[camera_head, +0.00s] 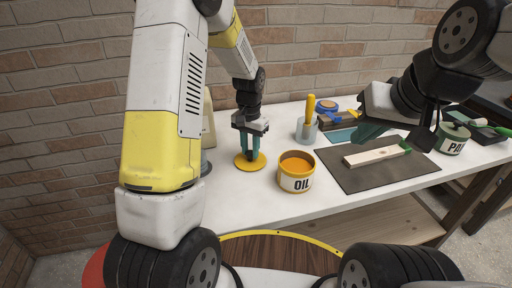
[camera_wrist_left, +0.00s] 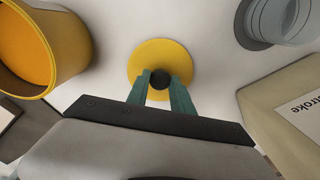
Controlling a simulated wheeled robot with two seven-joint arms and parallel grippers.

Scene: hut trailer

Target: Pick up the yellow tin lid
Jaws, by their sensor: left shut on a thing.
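The yellow tin lid (camera_head: 241,164) lies flat on or just above the white worktop, left of the open oil tin (camera_head: 297,183). It is a round disc with a dark knob (camera_wrist_left: 158,80) at its middle. My left gripper (camera_head: 251,155) points down over the lid, and its green fingers are shut on the knob. The left wrist view also shows the lid (camera_wrist_left: 160,50) beyond the fingertips (camera_wrist_left: 159,82). I cannot tell whether the lid touches the worktop. My right gripper (camera_head: 367,133) is over the right part of the table, with its fingertips partly unclear.
The oil tin holds orange liquid. A dark mat (camera_head: 375,174) with a pale wooden strip (camera_head: 372,157) lies to the right. A grey cup with a yellow-handled tool (camera_head: 310,108) stands behind. A beige container (camera_head: 208,122) stands behind the left gripper.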

